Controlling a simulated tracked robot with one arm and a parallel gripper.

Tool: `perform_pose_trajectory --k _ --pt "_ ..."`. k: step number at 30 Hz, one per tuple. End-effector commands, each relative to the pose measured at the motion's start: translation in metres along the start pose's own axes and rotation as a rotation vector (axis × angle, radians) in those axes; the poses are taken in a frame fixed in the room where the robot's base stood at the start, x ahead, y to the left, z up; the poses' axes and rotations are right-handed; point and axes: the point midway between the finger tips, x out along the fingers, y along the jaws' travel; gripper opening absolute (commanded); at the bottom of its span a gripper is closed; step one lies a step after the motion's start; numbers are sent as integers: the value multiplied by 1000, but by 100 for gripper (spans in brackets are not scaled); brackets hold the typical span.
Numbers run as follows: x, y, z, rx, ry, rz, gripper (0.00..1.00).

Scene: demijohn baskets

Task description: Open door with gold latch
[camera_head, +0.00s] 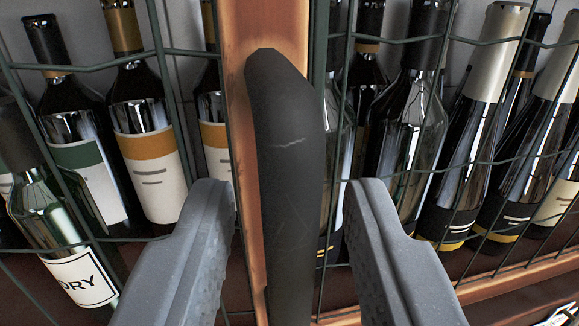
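A dark, worn black handle (289,160) stands upright in the middle of the head camera view, in front of an orange-brown wooden post (243,90). No gold latch can be made out in this view. My gripper (292,200) is open, with one grey finger left of the handle and the other right of it. Gaps show between the fingers and the handle. The handle's lower end runs out of the bottom of the picture.
Dark green wire mesh (455,158) runs on both sides of the post. Several wine bottles stand behind it, such as a white-labelled one (147,140) at left and a dark one (468,150) at right. A wooden rail (520,272) crosses at lower right.

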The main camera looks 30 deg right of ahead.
Motion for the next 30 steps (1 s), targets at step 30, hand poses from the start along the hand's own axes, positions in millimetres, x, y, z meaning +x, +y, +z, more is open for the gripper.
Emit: perform_pose_trajectory --k 30 --pt "9 -2 1 0 -1 -1 0"
